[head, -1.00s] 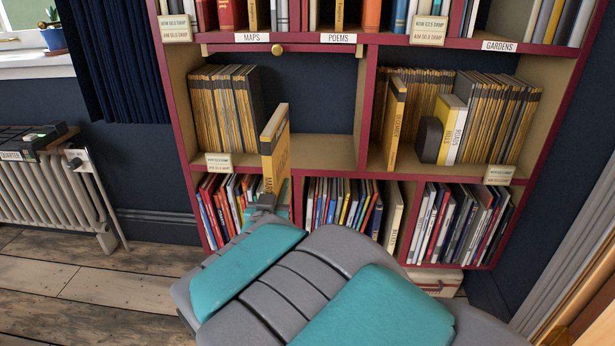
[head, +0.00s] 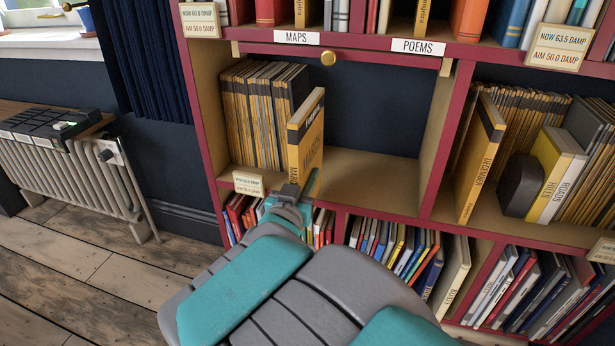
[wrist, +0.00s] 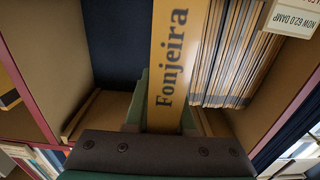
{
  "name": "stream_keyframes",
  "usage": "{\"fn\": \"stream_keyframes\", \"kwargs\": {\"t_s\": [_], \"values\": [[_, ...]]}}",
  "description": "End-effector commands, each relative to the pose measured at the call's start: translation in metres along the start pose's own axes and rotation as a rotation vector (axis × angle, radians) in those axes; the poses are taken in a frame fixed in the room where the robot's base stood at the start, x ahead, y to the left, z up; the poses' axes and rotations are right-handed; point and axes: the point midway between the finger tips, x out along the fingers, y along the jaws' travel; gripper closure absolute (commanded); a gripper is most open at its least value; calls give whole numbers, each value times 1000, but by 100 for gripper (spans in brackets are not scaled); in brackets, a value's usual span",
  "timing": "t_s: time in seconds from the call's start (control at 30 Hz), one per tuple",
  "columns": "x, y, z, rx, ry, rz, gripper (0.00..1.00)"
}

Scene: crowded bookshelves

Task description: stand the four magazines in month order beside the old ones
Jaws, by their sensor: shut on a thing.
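My gripper (head: 296,190) is shut on the lower end of a yellow magazine (head: 307,135), held nearly upright and slightly tilted. Its edge lettering seems to begin "MAR". It is at the left middle compartment, just right of the row of old magazines (head: 262,112); I cannot tell whether they touch. In the wrist view the held magazine (wrist: 178,60) reads "Fonjeira", with the old row (wrist: 233,55) beside it. A "DECEMBER" magazine (head: 481,160) leans at the left of the right compartment.
The shelf board (head: 375,185) right of the held magazine is bare up to the divider (head: 446,140). A damp sign (head: 248,184) stands at the compartment's front left. A dark bookend (head: 520,185) is in the right compartment. A brass knob (head: 328,58) hangs above the opening.

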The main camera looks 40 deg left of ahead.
Motion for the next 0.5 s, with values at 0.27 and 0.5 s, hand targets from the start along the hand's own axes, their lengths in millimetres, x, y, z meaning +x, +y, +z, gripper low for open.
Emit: {"fn": "stream_keyframes", "kwargs": {"t_s": [0.27, 0.5], "values": [[29, 0, 0, 1, 2, 1, 100], [58, 2, 0, 1, 3, 4, 100]]}}
